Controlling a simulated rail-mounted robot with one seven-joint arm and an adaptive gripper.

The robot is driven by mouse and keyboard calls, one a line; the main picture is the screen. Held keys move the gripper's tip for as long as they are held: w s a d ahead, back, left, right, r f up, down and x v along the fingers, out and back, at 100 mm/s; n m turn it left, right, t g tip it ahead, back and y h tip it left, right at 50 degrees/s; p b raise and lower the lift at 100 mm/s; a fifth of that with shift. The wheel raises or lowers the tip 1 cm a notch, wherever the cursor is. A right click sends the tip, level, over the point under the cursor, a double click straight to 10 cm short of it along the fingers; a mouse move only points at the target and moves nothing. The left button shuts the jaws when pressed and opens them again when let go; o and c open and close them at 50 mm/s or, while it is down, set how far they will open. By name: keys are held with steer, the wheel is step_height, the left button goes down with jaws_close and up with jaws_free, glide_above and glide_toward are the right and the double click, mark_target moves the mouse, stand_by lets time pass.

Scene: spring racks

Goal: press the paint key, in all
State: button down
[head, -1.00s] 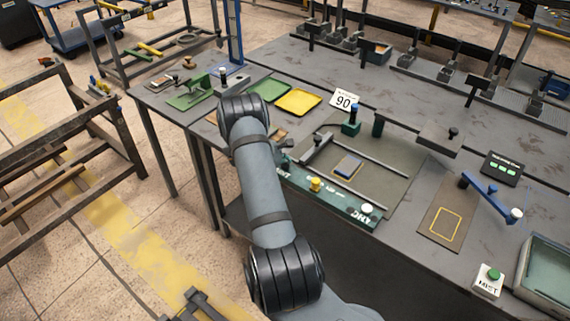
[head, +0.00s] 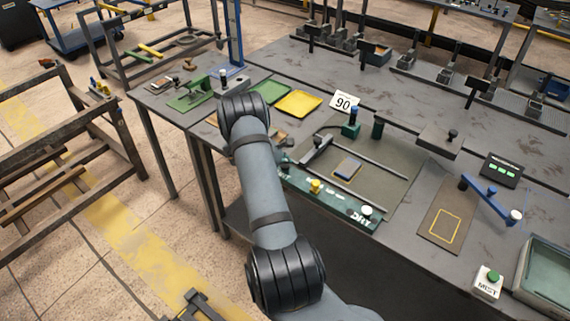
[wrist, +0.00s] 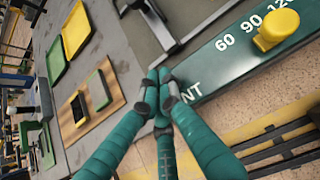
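A long green panel (head: 330,196) runs along the bench's front edge, with a yellow knob (head: 315,185) and a white button (head: 366,210) on it. In the wrist view the panel (wrist: 222,68) carries the numbers 60, 90 and 120 by the yellow knob (wrist: 276,31), and the letters "NT" at its near end. My gripper (wrist: 160,76) has its teal fingers together at the tips, with nothing seen between them, over that end. The fingers cover the start of the word and any key there. Whether they touch the panel I cannot tell. In the head view my arm mostly hides the gripper.
A yellow tray (head: 298,103) and a green tray (head: 270,91) lie beyond my arm. A sign reading 90 (head: 344,101) stands behind the panel. A green MIST button (head: 493,277) is at right.

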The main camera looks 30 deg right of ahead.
mark_target(284, 167)
steer(key=shift+r, duration=0.25)
steer(key=shift+r+p, duration=1.65)
steer(key=shift+r, duration=0.85)
steer(key=shift+f, duration=0.15)
steer(key=shift+f+b, duration=0.55)
steer(key=shift+f, duration=0.05)
steer(key=shift+r+p, duration=0.2)
steer(key=shift+p, duration=0.35)
steer(key=shift+r+p, duration=0.1)
steer(key=shift+p, duration=1.05)
step_height(284, 167, up, 5)
steer(key=p, duration=0.3)
steer(key=shift+f, duration=0.2)
